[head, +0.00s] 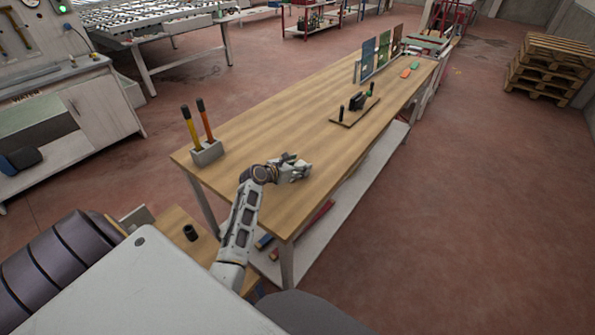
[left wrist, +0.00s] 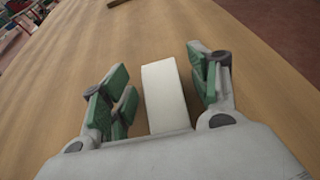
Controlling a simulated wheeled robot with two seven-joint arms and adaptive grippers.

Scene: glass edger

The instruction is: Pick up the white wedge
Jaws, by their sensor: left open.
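The white wedge (left wrist: 163,95) lies on the wooden table between the fingers of my left gripper in the left wrist view. Its near end is hidden behind the gripper's body. My left gripper (left wrist: 158,92) is open, with green pads on both sides of the wedge and gaps visible on either side. In the head view my left gripper (head: 299,170) is low over the near part of the table (head: 265,130); the wedge cannot be told apart from the gripper there. My right gripper is in neither view.
A grey holder (head: 207,153) with two upright handled tools stands at the table's left edge. A board (head: 355,111) with black fittings lies farther back. A rack of coloured panels (head: 377,58) stands at the far end. The tabletop around my gripper is clear.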

